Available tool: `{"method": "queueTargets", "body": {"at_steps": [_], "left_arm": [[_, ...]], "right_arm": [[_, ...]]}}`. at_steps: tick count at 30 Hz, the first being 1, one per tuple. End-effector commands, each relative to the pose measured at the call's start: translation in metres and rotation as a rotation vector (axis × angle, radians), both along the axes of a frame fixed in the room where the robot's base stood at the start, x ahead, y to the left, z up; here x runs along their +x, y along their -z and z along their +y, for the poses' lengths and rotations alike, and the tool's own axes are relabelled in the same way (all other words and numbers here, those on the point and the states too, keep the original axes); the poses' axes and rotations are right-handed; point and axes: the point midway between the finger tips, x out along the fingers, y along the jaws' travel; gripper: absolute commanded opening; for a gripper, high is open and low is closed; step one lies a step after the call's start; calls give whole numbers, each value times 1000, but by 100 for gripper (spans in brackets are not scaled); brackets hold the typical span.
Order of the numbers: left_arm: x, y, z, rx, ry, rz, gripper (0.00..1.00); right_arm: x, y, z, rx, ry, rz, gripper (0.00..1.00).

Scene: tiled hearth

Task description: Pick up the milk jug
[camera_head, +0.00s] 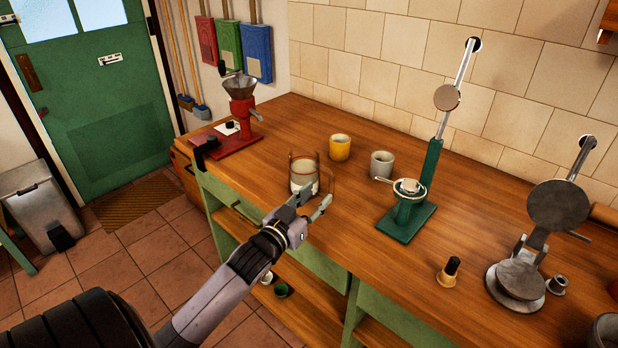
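A jug-like vessel (303,174) stands upright on the wooden counter (360,235), left of centre. It is whitish below, with thin brown uprights and what looks like a brown handle at its right; I take it for the milk jug. My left gripper (319,196) is just in front of it, at the counter's front edge. Its two fingers are spread apart with nothing seen between them. The fingertips overlap the jug's lower right in the picture, and I cannot tell whether they touch it. My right gripper is not in view.
A yellow cup (340,148) and a grey cup (382,164) stand behind the jug. A green lever press (415,208) is to the right, with a small dark-topped tool (449,271) and a metal press (520,280) beyond. A red grinder (240,112) stands far left.

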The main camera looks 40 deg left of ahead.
Motion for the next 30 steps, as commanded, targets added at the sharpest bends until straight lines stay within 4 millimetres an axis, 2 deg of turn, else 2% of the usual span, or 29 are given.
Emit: {"method": "queueTargets", "body": {"at_steps": [3, 11, 19, 29, 30], "left_arm": [[16, -1, 1, 0, 0, -1, 36], [33, 3, 2, -1, -1, -1, 36], [69, 10, 2, 0, 0, -1, 36], [75, 12, 2, 0, 0, 1, 36], [75, 12, 2, 0, 0, 0, 33]], "right_arm": [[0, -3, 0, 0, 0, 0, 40], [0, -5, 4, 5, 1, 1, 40], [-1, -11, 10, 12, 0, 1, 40], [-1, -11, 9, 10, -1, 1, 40], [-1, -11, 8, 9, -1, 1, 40]]}}
